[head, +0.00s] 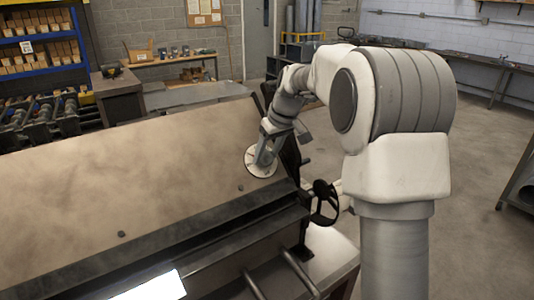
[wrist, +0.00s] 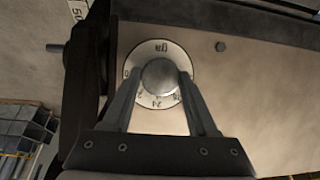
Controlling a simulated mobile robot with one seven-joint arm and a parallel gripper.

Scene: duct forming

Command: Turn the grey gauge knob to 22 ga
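The grey gauge knob (wrist: 160,77) is round and sits at the middle of a white dial plate (wrist: 149,49) on the tan sheet face of the machine. In the head view my gripper (head: 264,152) reaches down to the dial plate (head: 253,171); the knob is hidden there.
A black handwheel (head: 323,202) stands at the machine's right end, near my arm. A dark bolt (wrist: 221,46) sits right of the dial. Dark rails (head: 190,240) run along the machine's front. Open floor (head: 470,170) lies to the right.

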